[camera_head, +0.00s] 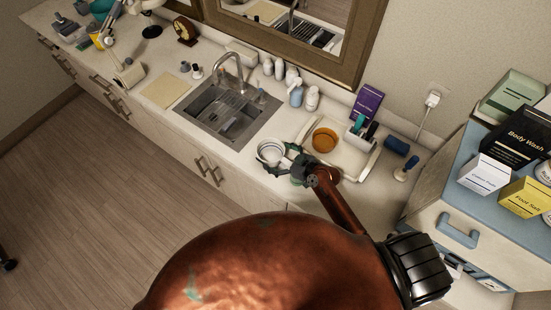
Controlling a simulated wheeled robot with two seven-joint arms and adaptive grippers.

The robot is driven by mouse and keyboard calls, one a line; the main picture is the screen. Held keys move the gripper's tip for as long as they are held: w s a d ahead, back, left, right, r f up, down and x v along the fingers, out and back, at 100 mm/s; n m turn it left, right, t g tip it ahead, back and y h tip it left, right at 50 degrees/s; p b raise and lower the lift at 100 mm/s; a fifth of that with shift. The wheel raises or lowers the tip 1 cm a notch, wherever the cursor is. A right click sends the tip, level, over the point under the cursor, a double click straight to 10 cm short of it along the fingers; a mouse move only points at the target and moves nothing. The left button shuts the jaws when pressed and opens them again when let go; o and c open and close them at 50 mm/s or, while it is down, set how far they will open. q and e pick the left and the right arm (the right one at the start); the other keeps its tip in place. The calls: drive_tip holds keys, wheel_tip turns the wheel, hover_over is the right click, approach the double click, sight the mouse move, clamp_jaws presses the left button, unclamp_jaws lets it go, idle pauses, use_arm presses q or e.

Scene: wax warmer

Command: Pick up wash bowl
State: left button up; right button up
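A small round whitish-grey bowl (270,152), which looks like the wash bowl, sits on the counter right of the sink. My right gripper (280,158) is at its right side. Its dark green fingers look spread apart, one toward the bowl's far side and one toward its near side. Whether they touch the bowl is too small to tell. An amber bowl (325,139) stands on a white tray (350,163) behind my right gripper. My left gripper is not in view.
The sink (229,115) with its faucet is left of the bowl. White bottles (279,68) and a purple box (367,102) stand along the wall. A blue-topped cabinet (455,175) with several boxes is at the right.

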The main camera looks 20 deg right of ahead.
drive_tip(key=c, duration=1)
